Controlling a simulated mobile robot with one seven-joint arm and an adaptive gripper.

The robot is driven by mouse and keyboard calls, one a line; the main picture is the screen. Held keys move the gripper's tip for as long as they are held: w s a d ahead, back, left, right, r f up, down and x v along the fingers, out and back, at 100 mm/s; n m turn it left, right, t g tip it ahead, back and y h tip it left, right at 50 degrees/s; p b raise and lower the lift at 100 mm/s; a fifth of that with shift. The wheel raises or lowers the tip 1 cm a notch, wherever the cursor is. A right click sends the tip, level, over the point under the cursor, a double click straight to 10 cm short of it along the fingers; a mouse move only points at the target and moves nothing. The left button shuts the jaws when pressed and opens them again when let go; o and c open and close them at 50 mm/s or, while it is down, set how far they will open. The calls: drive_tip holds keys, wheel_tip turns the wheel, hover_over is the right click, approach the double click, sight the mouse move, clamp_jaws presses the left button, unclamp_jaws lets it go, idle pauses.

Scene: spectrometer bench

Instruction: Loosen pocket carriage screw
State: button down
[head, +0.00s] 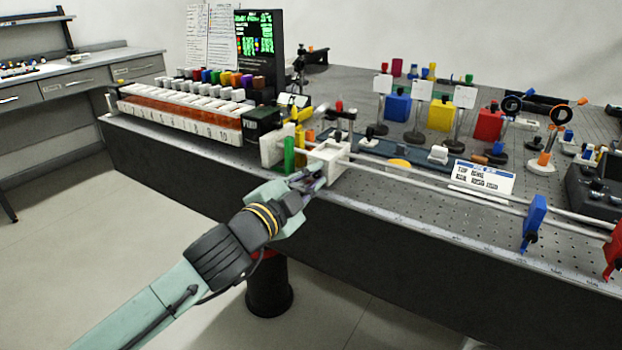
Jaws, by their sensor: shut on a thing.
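The pocket carriage (330,152) is a white block with a square opening in its top, sitting on the rails along the bench's front edge. My gripper (312,181) reaches up from the lower left to the carriage's front side. Its fingers are shut at the carriage's front, on what appears to be the pocket carriage screw. The screw itself is hidden by the fingers, so I cannot tell how far it is turned.
A green post (289,155) and a white end block (271,150) stand just left of the carriage. The pale rails (430,186) run right to a blue stop (534,222) and a red one (614,252). A label card (484,177) stands behind the rails. Numbered white blocks (180,118) line the left.

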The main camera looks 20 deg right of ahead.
drive_tip(key=c, duration=1.6)
unclamp_jaws()
drive_tip(key=shift+a, duration=0.1)
drive_tip(key=v, duration=0.7)
drive_tip(key=shift+s+a, duration=0.1)
drive_tip(key=shift+s, duration=0.05)
